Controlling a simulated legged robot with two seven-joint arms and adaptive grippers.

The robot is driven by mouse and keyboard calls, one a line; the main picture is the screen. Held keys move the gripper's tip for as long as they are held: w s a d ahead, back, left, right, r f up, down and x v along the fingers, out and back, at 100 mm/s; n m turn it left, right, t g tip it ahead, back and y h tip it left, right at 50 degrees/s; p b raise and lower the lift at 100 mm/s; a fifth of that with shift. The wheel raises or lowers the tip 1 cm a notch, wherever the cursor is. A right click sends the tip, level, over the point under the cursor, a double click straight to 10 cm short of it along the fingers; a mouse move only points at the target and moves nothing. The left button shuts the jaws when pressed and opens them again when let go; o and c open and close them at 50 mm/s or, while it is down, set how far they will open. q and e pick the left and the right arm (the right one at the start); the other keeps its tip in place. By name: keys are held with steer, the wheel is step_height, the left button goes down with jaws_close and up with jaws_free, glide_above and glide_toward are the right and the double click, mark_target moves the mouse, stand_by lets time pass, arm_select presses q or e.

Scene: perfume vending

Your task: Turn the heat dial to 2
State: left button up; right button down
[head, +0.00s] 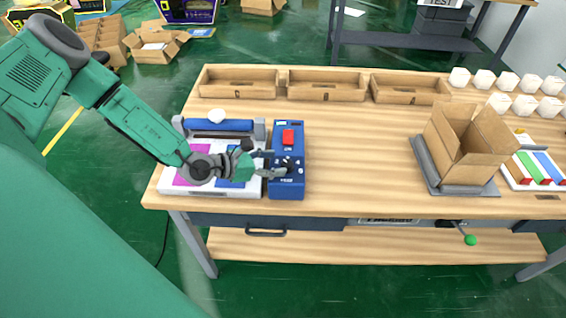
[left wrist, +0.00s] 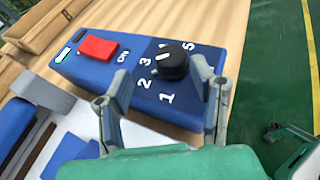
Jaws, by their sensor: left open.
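The blue control box (head: 287,191) stands near the table's front edge, left of centre. In the left wrist view the black heat dial (left wrist: 172,62) sits on the box (left wrist: 200,57) beside white printed numbers. A short white mark on the dial points up toward the upper left, away from the 1 and 2; I cannot tell its exact number. My left gripper (head: 279,163) is open over the box, and its fingers (left wrist: 162,74) are on either side of the dial, apart from it.
A red switch (head: 288,137) is on the same box. A heat-press-like device (head: 217,128) stands directly left. Wooden trays (head: 327,85) line the back. The table's middle is clear.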

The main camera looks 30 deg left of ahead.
mark_target(285, 164)
arm_select(q)
steer(key=d, duration=0.1)
steer(key=w+d, duration=0.2)
steer(key=shift+w+f, duration=0.15)
steer(key=shift+f, duration=0.15)
steer(key=shift+w+d+r, duration=0.1)
steer(key=shift+d, duration=0.35)
steer(key=shift+a, duration=0.2)
steer(key=shift+c, duration=0.4)
steer(key=shift+a+f, duration=0.2)
steer(key=shift+a, duration=0.35)
jaws_close()
steer(key=shift+a, duration=0.1)
steer(key=shift+d+r+n+y+p, duration=0.3)
steer(key=shift+d+n+y+p, duration=0.3)
steer(key=shift+p, duration=0.55)
steer(key=shift+a+f+n+t+y+p, duration=0.1)
steer(key=shift+a+n+t+y+p, duration=0.05)
steer(key=shift+n+t+y+p, duration=0.35)
steer(key=shift+a+f, duration=0.2)
steer(key=shift+a, duration=0.1)
steer(key=shift+o, duration=0.4)
jaws_free()
steer(key=shift+d, duration=0.15)
arm_select(e)
steer(key=r, duration=0.1)
steer(key=d+r, duration=0.1)
steer(key=r, duration=0.1)
steer(key=shift+d, duration=0.25)
steer(key=shift+s, duration=0.1)
